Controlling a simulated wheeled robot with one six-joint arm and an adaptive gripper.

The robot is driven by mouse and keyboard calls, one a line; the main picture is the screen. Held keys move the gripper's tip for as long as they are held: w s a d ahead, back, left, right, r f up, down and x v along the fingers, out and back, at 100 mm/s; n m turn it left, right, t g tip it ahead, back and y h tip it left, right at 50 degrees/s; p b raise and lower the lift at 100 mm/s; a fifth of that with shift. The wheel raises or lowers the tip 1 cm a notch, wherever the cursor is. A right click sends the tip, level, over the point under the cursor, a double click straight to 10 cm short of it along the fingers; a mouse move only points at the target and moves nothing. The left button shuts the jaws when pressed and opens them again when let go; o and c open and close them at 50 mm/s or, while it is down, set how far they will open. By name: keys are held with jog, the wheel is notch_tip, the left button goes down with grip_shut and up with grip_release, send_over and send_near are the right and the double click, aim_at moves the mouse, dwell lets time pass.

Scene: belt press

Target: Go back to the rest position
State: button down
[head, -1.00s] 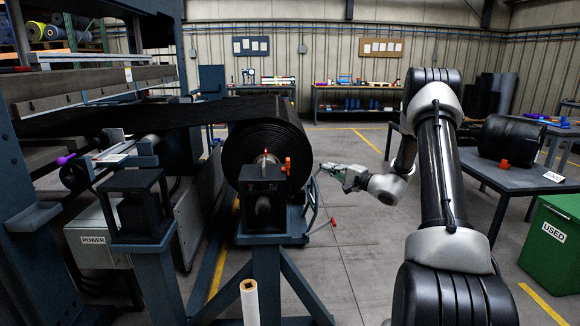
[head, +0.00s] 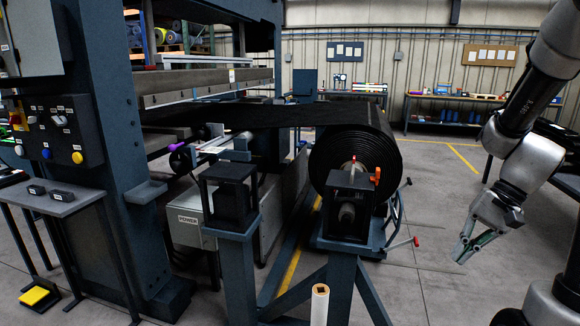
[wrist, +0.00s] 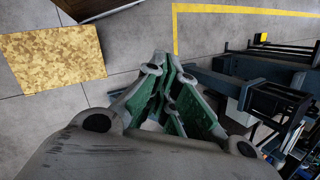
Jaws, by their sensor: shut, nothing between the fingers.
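My gripper (head: 466,252) hangs at the right of the head view, fingers pointing down and to the left over open floor. It is shut and empty, and apart from everything around it. In the wrist view my gripper (wrist: 172,75) shows its green-padded fingers closed together above the grey floor. The large black belt roll (head: 356,146) on its stand lies to the left of my gripper in the head view.
The belt press (head: 205,90) fills the left, with a control panel (head: 55,130) and a small side table (head: 52,200). A red-ended handle (head: 415,242) sticks out near my gripper. A workbench (head: 455,97) stands at the back wall. The floor at right centre is clear.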

jog(key=s+a+r+n+t+h, duration=0.1)
jog(key=s+r+n+t+h, duration=0.3)
jog(key=s+r+n, duration=0.3)
jog(key=s+r+h, duration=0.1)
jog(key=s+r, duration=0.2)
jog(key=r, duration=0.3)
jog(key=shift+r+t, duration=0.15)
jog(key=shift+t, duration=0.15)
jog(key=shift+s, duration=0.15)
